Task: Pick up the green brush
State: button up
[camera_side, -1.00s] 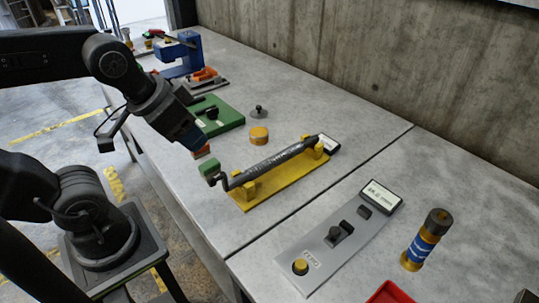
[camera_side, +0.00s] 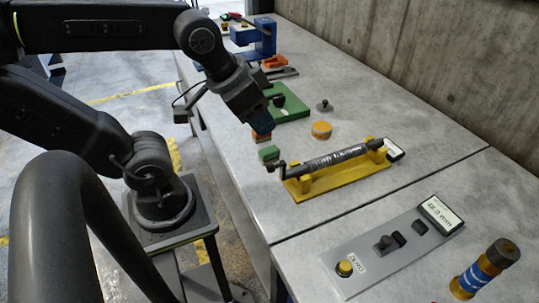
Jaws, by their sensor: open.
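My gripper (camera_side: 263,128) is at the end of the black arm, above the near edge of the bench, pointing down. Its blue end shows, and it looks open and empty, though its fingertips are small and hard to make out. A small orange-red block (camera_side: 262,136) shows right at the blue end. A small green block (camera_side: 269,153) shows just below, beside the bent left end of a black rod (camera_side: 335,158). I cannot tell whether this green block is the green brush, or whether it touches the rod. No clear bristles show.
The black rod rests on a yellow stand (camera_side: 345,183). Behind are a green plate (camera_side: 297,117), an orange cylinder (camera_side: 321,130) and a blue fixture (camera_side: 262,42). In front are a grey control panel (camera_side: 375,262) and a blue-banded cylinder (camera_side: 484,272).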

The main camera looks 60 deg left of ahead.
jog(key=shift+o, duration=0.4)
jog(key=o, duration=0.7)
jog(key=m+g, duration=0.6)
jog(key=m, duration=1.1)
send_near(270, 151)
notch_tip(270, 151, down, 11)
jog(key=shift+s+a+r, duration=0.1)
jog(key=shift+s+r, duration=0.05)
jog(key=shift+r, duration=0.05)
